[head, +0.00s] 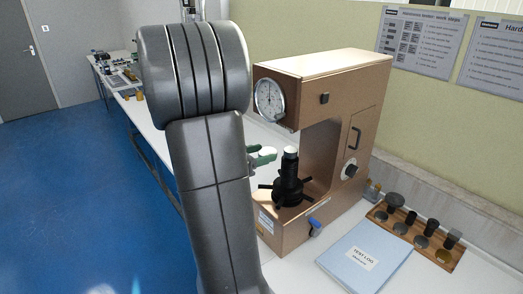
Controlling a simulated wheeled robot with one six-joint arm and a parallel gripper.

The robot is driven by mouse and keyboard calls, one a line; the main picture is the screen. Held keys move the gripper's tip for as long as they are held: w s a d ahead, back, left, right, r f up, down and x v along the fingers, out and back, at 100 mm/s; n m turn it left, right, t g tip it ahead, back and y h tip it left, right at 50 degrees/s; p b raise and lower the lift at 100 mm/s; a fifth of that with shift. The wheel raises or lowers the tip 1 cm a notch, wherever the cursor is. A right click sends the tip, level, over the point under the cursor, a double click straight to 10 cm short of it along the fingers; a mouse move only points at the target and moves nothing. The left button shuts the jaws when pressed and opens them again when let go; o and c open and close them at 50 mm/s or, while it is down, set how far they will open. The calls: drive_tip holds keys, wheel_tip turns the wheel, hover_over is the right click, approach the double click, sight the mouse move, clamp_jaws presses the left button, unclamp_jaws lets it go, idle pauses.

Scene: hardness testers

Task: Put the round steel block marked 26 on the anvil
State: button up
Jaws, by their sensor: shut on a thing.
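A bronze hardness tester (345,90) stands on the white bench. Its black anvil column (290,178) rises in the throat, with a pale round top (291,151); I cannot tell whether that top is the anvil face or a block. My gripper (268,155), with pale and green fingers, is just left of this top at about its height. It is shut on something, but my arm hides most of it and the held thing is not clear. No marking 26 is readable. I cannot tell whether the gripper touches the column.
A wooden rack (413,237) with round discs and dark cylindrical pieces lies right of the tester. A blue test log (364,258) lies in front of it. A blue-handled lever (314,224) sticks out at the tester's base. Blue floor (80,200) is open at left.

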sight(269, 151)
drive_tip(key=b+x, duration=0.1)
drive_tip(key=x, duration=0.2)
drive_tip(key=shift+w+d+f+b, duration=0.1)
drive_tip(key=shift+d+f+b, duration=0.1)
drive_tip(key=shift+b, duration=0.15)
drive_tip(key=shift+w+d+r, duration=0.15)
drive_tip(key=shift+w+d, duration=0.05)
drive_tip(key=shift+d, duration=0.05)
drive_tip(key=shift+p+x, duration=1)
drive_tip(key=shift+x, duration=1.8)
drive_tip(key=shift+a+r+p, duration=0.1)
drive_tip(key=shift+r+p, duration=0.1)
drive_tip(key=shift+p, duration=0.15)
drive_tip(key=shift+f, duration=0.25)
drive_tip(key=o, duration=1.6)
drive_tip(key=shift+c, duration=1.1)
